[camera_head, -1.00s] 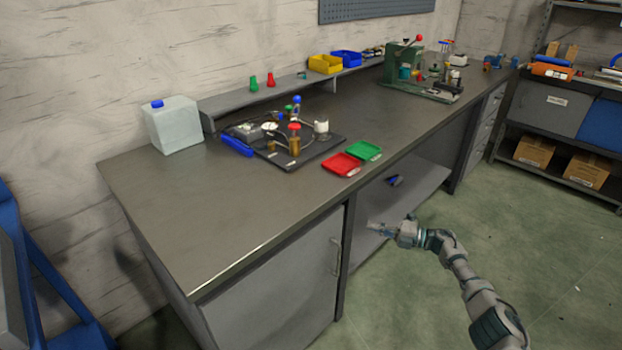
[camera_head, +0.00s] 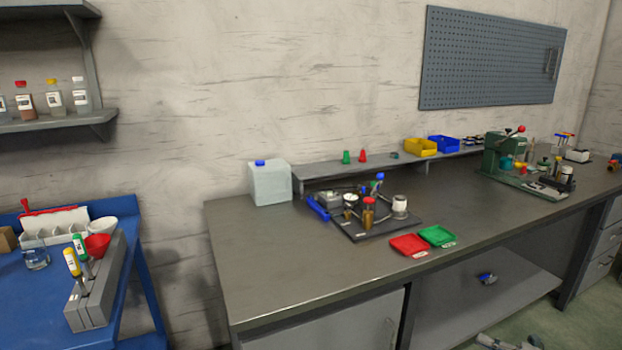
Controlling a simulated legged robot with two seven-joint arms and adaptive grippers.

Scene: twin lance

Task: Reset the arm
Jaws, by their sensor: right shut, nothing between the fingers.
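My right gripper (camera_head: 488,341) shows only partly at the bottom edge of the view, right of centre. It is low, in front of the workbench's lower shelf and apart from everything on the bench. Its fingers are small in the picture, look closed, and hold nothing. The rest of my right arm is cut off by the bottom edge. My left gripper is not in view.
The grey workbench (camera_head: 270,262) carries a black board (camera_head: 375,232), red tray (camera_head: 409,245), green tray (camera_head: 437,236), white canister (camera_head: 270,185) and green press (camera_head: 497,155). A blue table (camera_head: 25,300) with a grey rack (camera_head: 95,295) stands left. The bench's front left is bare.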

